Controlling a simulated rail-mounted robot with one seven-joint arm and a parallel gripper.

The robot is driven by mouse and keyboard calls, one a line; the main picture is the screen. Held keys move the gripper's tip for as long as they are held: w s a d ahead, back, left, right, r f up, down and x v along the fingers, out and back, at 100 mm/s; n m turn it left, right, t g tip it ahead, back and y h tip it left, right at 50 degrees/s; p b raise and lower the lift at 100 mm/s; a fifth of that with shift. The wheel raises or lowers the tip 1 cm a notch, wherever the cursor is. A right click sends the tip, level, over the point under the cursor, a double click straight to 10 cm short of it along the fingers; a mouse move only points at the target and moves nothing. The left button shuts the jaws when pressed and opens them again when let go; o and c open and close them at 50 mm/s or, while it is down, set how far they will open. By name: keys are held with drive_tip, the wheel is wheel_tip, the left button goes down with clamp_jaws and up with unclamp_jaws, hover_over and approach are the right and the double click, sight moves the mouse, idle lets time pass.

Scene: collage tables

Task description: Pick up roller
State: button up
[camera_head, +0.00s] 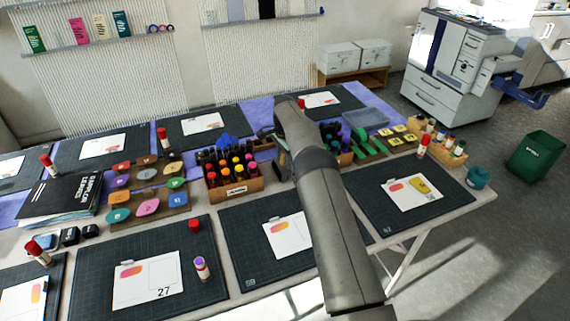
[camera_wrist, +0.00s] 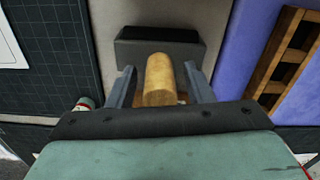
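The roller shows in the wrist view, with a wide dark head (camera_wrist: 150,34) and a pale wooden handle (camera_wrist: 159,78) pointing toward my gripper. It lies on a bare grey strip of the table. My gripper (camera_wrist: 162,82) is open, with one finger on each side of the handle and a visible gap on both sides. The lower end of the handle is hidden behind the gripper body. In the head view my gripper (camera_head: 280,160) is low over the middle of the table, and my arm hides most of that spot; I cannot make out the roller there.
A wooden box of colored bottles (camera_head: 236,186) stands just left of my gripper in the head view. In the wrist view, a dark cutting mat (camera_wrist: 60,65) lies left, a wooden rack (camera_wrist: 290,60) stands right, and a red-and-white stick (camera_wrist: 85,103) is at lower left.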

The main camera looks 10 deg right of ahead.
drive_tip(key=c, duration=0.8)
drive_tip(key=shift+r, duration=0.1)
